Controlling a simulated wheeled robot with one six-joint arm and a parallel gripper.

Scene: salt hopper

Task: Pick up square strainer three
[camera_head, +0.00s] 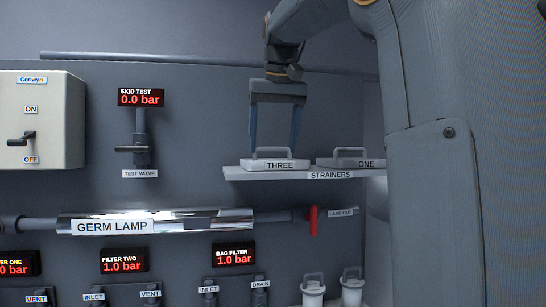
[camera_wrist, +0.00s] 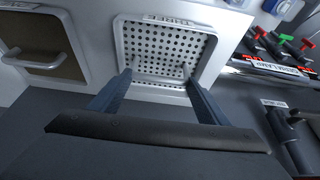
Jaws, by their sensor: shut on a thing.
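Square strainer three (camera_head: 280,165) is a pale square tray with a raised handle and a THREE label, resting on the strainers shelf (camera_head: 310,175) in the head view. In the wrist view its perforated plate (camera_wrist: 165,45) and upside-down label show ahead of the fingers. My gripper (camera_head: 274,149) points down from above, its two blue-grey fingers at either end of the handle. It is shut on strainer three by the handle. In the wrist view my gripper (camera_wrist: 157,82) spans the handle. The exact finger contact is small and hard to see.
Strainer one (camera_head: 345,162) stands close on the right of the shelf; it also shows at the left of the wrist view (camera_wrist: 35,45), with a brown plate. A pipe (camera_head: 200,57) runs along the wall behind. The germ lamp (camera_head: 155,221) is below left.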

